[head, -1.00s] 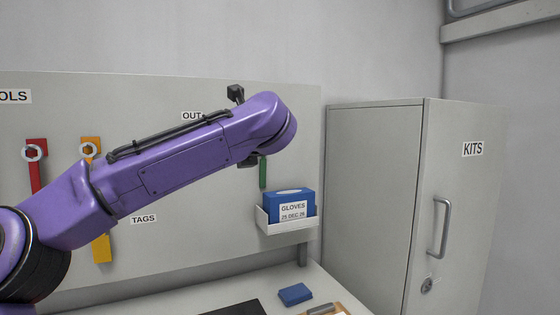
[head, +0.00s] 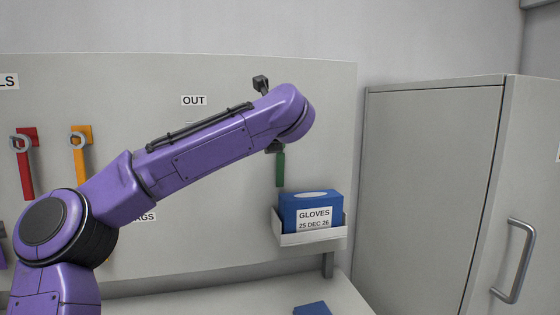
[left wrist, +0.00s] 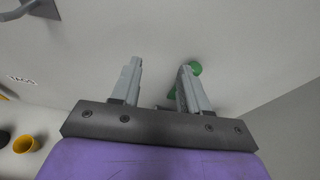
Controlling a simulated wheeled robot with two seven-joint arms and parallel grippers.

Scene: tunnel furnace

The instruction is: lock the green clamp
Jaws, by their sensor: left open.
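A green piece (head: 280,170), likely the green clamp, hangs on the grey wall board just below the end of my left arm. Its upper part is hidden behind the arm, so I cannot tell whether it is locked. In the left wrist view a rounded green part (left wrist: 196,68) shows beside and partly behind the right-hand finger. My left gripper (left wrist: 160,70) is open, with its two grey fingers apart and nothing clearly between them. In the head view the arm's end hides most of it. My right gripper is not in view.
A red tool (head: 24,165) and an orange tool (head: 81,155) hang at the left of the board (head: 210,250). A blue gloves box (head: 312,208) sits in a white holder below the green piece. A grey cabinet (head: 430,180) stands at right. A shelf lies below.

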